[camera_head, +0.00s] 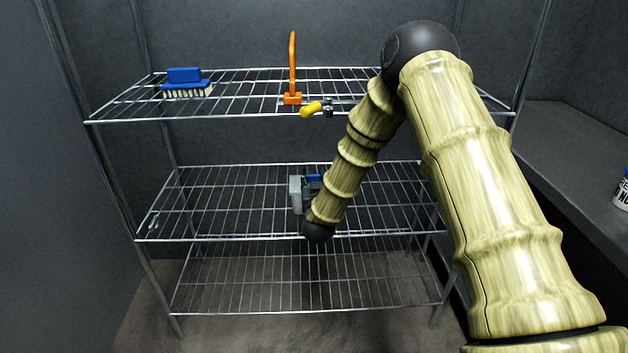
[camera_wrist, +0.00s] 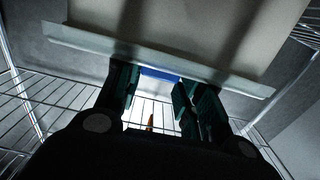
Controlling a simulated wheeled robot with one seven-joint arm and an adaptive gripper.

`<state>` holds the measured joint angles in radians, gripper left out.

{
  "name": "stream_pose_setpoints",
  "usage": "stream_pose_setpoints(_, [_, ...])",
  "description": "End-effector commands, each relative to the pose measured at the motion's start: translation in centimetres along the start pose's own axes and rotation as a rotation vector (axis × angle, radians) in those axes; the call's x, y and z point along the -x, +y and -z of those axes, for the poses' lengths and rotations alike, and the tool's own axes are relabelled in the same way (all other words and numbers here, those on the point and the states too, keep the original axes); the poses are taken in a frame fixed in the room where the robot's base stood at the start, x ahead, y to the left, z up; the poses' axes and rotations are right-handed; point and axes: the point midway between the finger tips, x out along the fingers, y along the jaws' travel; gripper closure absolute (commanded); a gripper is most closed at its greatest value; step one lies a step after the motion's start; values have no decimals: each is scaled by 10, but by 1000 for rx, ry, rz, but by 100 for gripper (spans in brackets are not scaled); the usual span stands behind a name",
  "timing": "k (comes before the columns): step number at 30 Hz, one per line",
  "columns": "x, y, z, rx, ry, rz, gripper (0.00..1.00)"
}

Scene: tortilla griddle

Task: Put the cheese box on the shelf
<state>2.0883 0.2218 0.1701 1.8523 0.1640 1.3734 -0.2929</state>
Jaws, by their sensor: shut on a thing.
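The cheese box (camera_head: 296,194) shows as a pale grey-white block at the middle shelf (camera_head: 225,205) in the head view, mostly hidden behind my arm. In the wrist view its broad pale face with a lipped edge (camera_wrist: 210,35) fills the top. My gripper (camera_wrist: 160,82) is shut on the box, its dark fingers either side of a blue part at the edge. In the head view my gripper (camera_head: 313,187) is partly hidden by my wrist. Whether the box touches the shelf wires, I cannot tell.
The wire rack's top shelf (camera_head: 235,95) passes above my gripper. It holds a blue brush (camera_head: 186,82), an orange-handled tool (camera_head: 292,75) and a yellow-handled item (camera_head: 311,109). The middle shelf's left part and the bottom shelf (camera_head: 300,280) look bare. A dark counter (camera_head: 575,160) stands at right.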

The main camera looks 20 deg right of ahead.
Motion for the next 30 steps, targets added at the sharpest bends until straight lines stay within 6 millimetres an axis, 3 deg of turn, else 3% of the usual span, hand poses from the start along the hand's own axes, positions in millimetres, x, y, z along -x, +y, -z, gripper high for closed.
stream_pose_setpoints(1, [0, 0, -1, 0, 1, 0, 100])
stream_pose_setpoints(2, [0, 0, -1, 0, 0, 0, 57])
stream_pose_setpoints(5, [0, 0, -1, 0, 0, 0, 41])
stream_pose_setpoints(17, [2, 0, 1, 0, -1, 0, 41])
stream_pose_setpoints(22, [22, 0, 1, 0, -2, 1, 41])
stream_pose_setpoints(30, [72, -1, 1, 1, -3, 2, 41])
